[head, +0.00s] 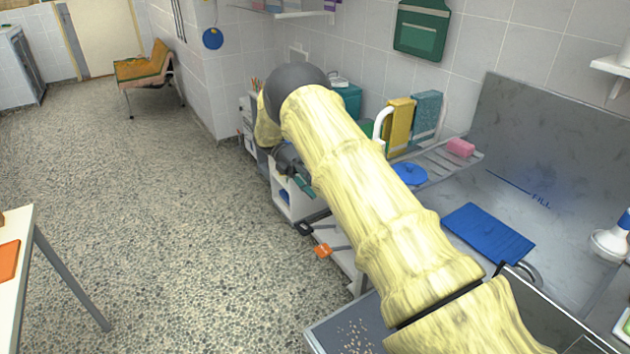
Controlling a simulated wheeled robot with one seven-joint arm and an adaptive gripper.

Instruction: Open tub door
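The steel tub (545,130) is on the right, with a tall back wall marked "FILL" and a faint blue line. I cannot clearly pick out its door; my pale yellow arm crosses in front of much of the tub's near side. A dark edge and a curved metal piece (528,270) show at the tub's near rim. My gripper (290,160) is dark grey and lies beyond my arm, near the white shelf unit, apart from the tub's visible parts. My arm partly covers it, so its fingers cannot be read.
A blue mat (488,234) lies in the tub area. Beyond are a ledge with a pink sponge (461,147) and hanging yellow (398,122) and teal towels. An orange tag (322,250) hangs near a black handle. A white table (14,262) stands left; the floor between is clear.

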